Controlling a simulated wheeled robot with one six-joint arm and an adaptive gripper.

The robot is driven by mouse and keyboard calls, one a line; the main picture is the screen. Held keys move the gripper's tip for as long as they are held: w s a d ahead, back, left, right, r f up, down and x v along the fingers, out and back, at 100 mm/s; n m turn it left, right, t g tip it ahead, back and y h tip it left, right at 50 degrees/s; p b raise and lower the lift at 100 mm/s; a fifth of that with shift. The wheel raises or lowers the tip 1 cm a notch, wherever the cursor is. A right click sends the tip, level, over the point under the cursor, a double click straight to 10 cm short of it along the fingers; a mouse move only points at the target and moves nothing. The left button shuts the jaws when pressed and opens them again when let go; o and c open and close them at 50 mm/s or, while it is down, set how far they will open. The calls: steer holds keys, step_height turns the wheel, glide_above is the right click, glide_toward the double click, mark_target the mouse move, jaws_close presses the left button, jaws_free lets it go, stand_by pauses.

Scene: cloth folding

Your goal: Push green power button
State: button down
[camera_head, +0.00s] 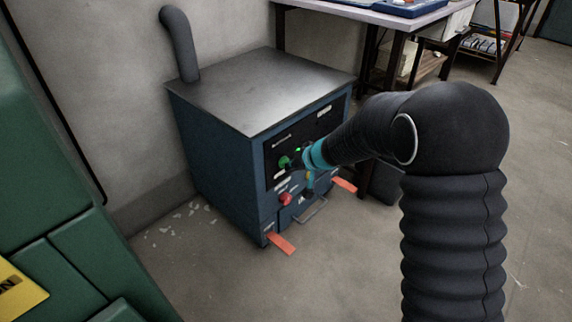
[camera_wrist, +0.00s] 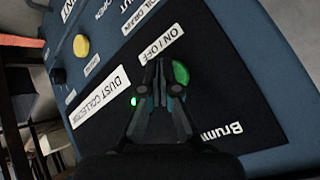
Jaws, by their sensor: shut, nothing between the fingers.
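The green power button (camera_head: 284,161) is on the dark front panel of the blue dust collector (camera_head: 215,150). In the wrist view the green button (camera_wrist: 181,73) shows under the "ON / OFF" label, partly covered by my gripper (camera_wrist: 159,70). The fingers are shut and empty, with their tips just left of the button's middle in that view. I cannot tell whether they touch it. In the head view my gripper (camera_head: 298,162) is at the panel beside the button, small and partly hidden by my arm.
A small green light (camera_wrist: 134,101) glows near the "DUST COLLECTOR" label. A yellow knob (camera_wrist: 81,46) is further left. The floor in front is clear.

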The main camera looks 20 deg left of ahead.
steer(key=s+d+b, duration=0.2)
steer(key=d+b, duration=0.3)
steer(key=shift+s+d, duration=0.15)
steer(key=shift+d, duration=0.15)
stand_by(0.6)
